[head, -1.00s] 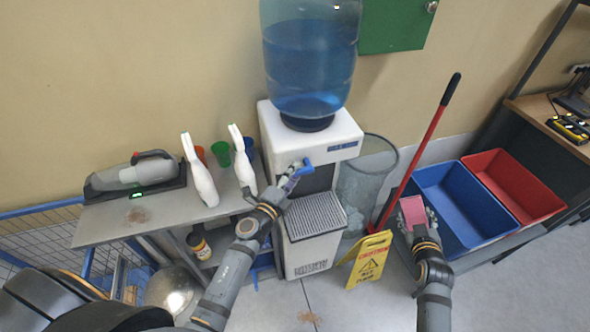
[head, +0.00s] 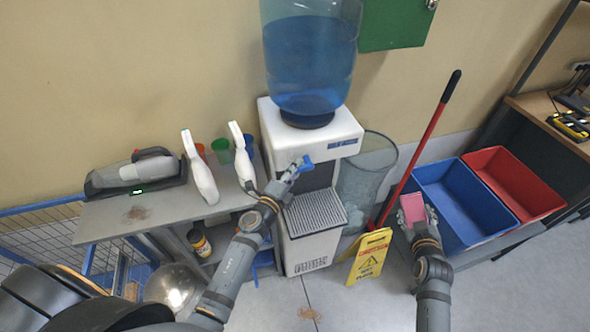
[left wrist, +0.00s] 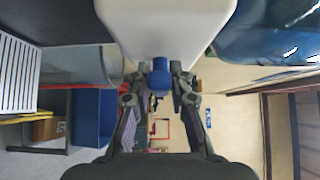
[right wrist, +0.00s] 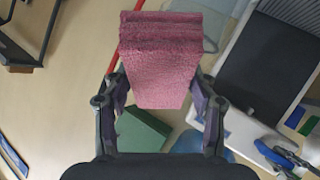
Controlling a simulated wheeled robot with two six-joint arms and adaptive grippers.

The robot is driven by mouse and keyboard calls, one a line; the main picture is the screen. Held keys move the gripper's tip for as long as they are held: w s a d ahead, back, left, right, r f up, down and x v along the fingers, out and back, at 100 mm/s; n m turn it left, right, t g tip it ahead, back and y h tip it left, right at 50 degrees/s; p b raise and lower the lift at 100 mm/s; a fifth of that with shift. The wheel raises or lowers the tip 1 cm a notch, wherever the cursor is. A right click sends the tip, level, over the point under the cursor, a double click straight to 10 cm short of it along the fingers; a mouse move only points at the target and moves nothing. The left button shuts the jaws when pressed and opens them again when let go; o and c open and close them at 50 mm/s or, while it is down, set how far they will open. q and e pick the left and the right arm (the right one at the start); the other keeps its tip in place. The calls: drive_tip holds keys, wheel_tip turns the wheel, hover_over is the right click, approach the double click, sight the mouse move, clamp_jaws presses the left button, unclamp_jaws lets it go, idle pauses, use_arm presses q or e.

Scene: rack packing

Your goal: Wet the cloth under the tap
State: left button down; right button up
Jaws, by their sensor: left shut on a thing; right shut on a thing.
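The water dispenser (head: 310,125) stands against the wall with a blue tap (head: 306,162) on its front. My left gripper (head: 291,172) is shut on the tap; the left wrist view shows the blue tap (left wrist: 161,78) between its fingertips. No water stream can be made out. My right gripper (head: 408,219) is shut on the pink folded cloth (head: 414,208), held in the air to the right of the dispenser, apart from the tap. The cloth fills the upper middle of the right wrist view (right wrist: 158,62).
A grey drip grate (head: 315,214) lies below the tap. A wire bin (head: 365,185), a yellow wet-floor sign (head: 369,258) and a red-handled pole (head: 420,150) stand right of the dispenser. Blue (head: 452,232) and red (head: 540,205) tubs lie further right. A shelf table (head: 135,218) holds bottles.

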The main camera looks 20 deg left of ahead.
use_arm(q)
drive_tip(key=shift+f+n+t+b, duration=0.9)
drive_tip(key=shift+b, duration=3.2)
drive_tip(key=shift+r, duration=0.3)
drive_tip(key=c, duration=1.2)
unclamp_jaws()
drive_tip(key=v, duration=1.2)
